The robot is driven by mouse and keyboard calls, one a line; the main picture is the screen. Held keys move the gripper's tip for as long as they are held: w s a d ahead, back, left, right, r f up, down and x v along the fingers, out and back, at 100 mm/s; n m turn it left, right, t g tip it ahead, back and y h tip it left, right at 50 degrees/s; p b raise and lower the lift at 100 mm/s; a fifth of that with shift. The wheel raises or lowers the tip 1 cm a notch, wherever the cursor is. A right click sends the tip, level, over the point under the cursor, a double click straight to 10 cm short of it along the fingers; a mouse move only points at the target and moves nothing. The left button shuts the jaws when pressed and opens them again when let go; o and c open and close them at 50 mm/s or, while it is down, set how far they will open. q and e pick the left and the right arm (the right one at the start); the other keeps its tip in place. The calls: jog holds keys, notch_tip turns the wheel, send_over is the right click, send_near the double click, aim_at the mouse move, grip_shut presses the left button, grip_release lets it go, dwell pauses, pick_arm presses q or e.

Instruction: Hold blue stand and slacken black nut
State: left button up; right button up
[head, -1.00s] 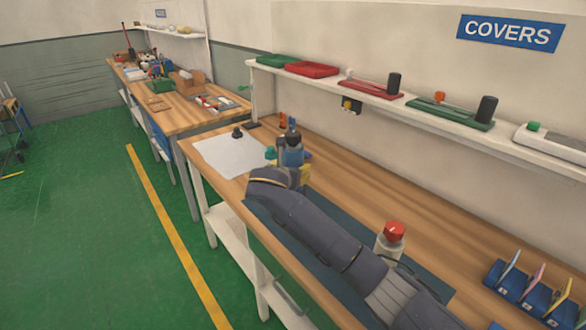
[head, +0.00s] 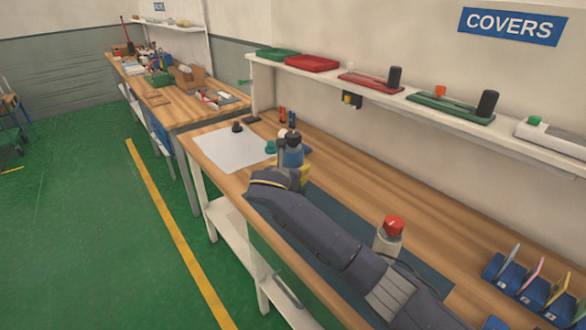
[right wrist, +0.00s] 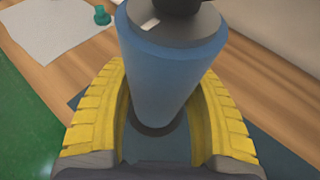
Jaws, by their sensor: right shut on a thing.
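The blue stand (head: 292,157) stands upright on the workbench, with a grey collar at its top. In the right wrist view the blue stand (right wrist: 170,85) fills the middle, and a black part, seemingly the black nut (right wrist: 178,5), sits on the collar, cut off by the top edge. My right gripper (right wrist: 160,115) has its yellow fingers around both sides of the stand's body and is shut on it. It also shows in the head view (head: 303,176), partly hidden by my arm. My left gripper is not in view.
A white sheet (head: 228,150) lies left of the stand with a black knob (head: 237,127) and a teal piece (head: 270,147) near its edges. A red-topped post (head: 390,235) stands beside my arm. Blue holders (head: 530,290) are at right. A shelf (head: 420,100) runs above the bench.

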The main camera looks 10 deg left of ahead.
jog(key=shift+f, duration=4.65)
